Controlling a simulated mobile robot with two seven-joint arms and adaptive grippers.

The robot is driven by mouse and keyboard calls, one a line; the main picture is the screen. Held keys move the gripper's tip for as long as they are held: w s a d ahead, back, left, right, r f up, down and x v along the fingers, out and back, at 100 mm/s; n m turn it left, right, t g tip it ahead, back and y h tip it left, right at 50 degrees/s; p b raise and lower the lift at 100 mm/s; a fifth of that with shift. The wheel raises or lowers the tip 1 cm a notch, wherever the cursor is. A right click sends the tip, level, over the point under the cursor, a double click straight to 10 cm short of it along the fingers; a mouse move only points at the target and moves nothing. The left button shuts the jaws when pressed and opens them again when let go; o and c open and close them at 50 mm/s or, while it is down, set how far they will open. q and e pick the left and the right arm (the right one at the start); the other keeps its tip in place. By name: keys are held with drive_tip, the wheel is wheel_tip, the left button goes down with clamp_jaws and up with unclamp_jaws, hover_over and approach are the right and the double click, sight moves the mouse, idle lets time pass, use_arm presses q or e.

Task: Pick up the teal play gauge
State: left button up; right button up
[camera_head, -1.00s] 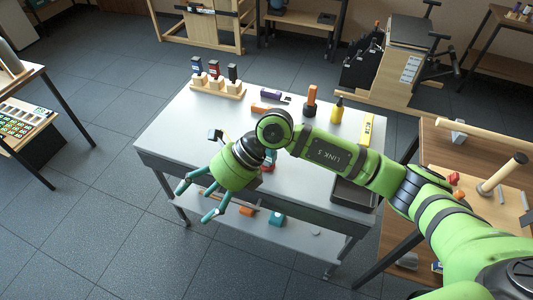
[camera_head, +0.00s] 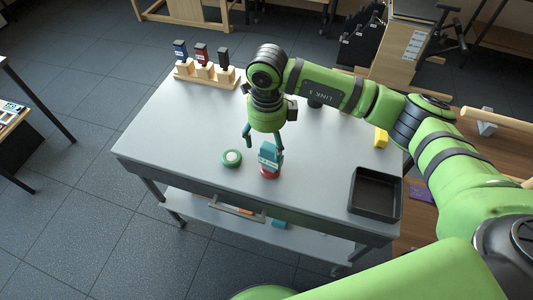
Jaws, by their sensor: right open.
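A teal block with pale markings (camera_head: 269,156), which looks like the teal play gauge, is near the front middle of the grey table. It stands on or just behind a round red piece (camera_head: 269,173); I cannot tell which. My right gripper (camera_head: 263,141) points down, open, just above and behind the teal block. Its fingers are apart, the right one close to the block's top; I cannot tell whether they touch. My left gripper is not in view.
A black tray (camera_head: 376,194) sits at the table's front right corner. A wooden rack (camera_head: 207,74) with several capped pieces stands at the back left. The table's left side (camera_head: 165,135) is clear.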

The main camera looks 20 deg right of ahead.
sight(270, 163)
drive_tip(key=f, duration=0.1)
drive_tip(key=f+b, duration=0.1)
drive_tip(key=f, duration=0.1)
drive_tip(key=f+b, duration=0.1)
drive_tip(key=shift+s+f, duration=0.15)
drive_tip(key=shift+s, duration=0.15)
drive_tip(key=shift+d+f+p, duration=0.25)
drive_tip(key=shift+f+p, duration=0.5)
drive_tip(key=shift+f, duration=0.5)
drive_tip(key=f, duration=0.1)
drive_tip(key=f+p, duration=0.1)
drive_tip(key=shift+w+d+f, duration=0.1)
drive_tip(key=shift+w+f, duration=0.1)
drive_tip(key=shift+f, duration=0.75)
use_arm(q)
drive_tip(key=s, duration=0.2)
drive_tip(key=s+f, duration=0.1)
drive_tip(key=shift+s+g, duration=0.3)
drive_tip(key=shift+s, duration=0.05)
use_arm(e)
drive_tip(key=c, duration=1.3)
